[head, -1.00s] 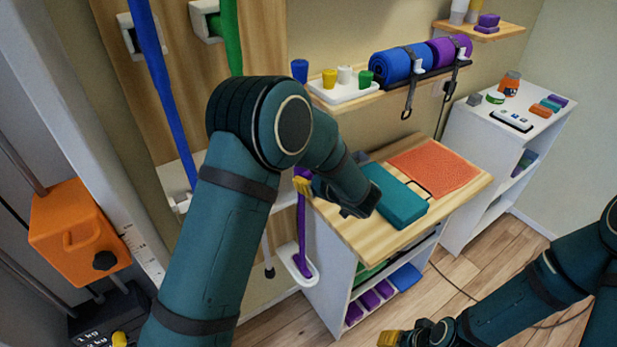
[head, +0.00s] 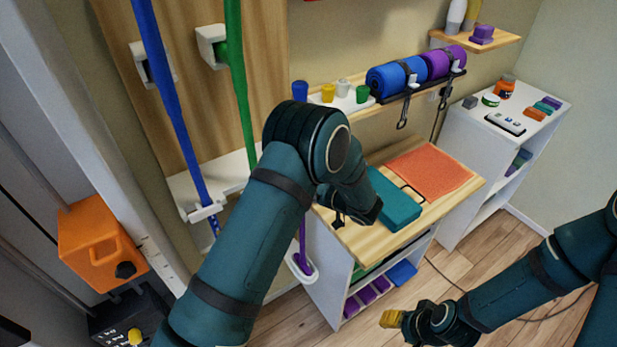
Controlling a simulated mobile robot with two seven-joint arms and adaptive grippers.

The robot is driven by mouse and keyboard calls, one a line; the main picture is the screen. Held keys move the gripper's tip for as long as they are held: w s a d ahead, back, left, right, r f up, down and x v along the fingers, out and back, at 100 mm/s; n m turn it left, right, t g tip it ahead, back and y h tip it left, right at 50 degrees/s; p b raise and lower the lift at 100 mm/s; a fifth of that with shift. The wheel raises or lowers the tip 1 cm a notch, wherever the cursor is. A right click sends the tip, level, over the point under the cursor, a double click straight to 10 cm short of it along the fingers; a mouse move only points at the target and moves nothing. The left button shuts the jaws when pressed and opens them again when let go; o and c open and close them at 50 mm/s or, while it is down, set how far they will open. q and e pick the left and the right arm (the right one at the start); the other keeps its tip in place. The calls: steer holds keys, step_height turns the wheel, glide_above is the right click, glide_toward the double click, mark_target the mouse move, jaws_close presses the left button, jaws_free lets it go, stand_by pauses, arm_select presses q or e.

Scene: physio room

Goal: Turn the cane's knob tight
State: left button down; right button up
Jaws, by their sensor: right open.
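A blue cane (head: 173,100) stands upright in white wall holders at the left, with small holes along its lower end. A green cane (head: 237,95) hangs to its right. A purple cane (head: 303,250) stands in a white foot cup further right, its upper part hidden by my left arm. No cane's knob can be made out.
A wooden-topped table (head: 378,242) holds a teal block (head: 393,200) and an orange mat (head: 430,172). A shelf above carries coloured cups and rolled mats (head: 398,76). An orange block with a black knob (head: 95,245) is at left. A white cabinet (head: 478,140) stands at right.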

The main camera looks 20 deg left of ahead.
arm_select(q)
steer(key=shift+m+g+y+p, duration=0.3)
steer(key=shift+m+y+p, duration=0.2)
steer(key=shift+m+p, duration=0.3)
arm_select(e)
steer(key=shift+s+r, duration=0.1)
steer(key=shift+r, duration=1.25)
arm_select(q)
steer(key=c, duration=0.6)
jaws_free()
steer(key=v, duration=1.2)
steer(key=shift+o, duration=0.2)
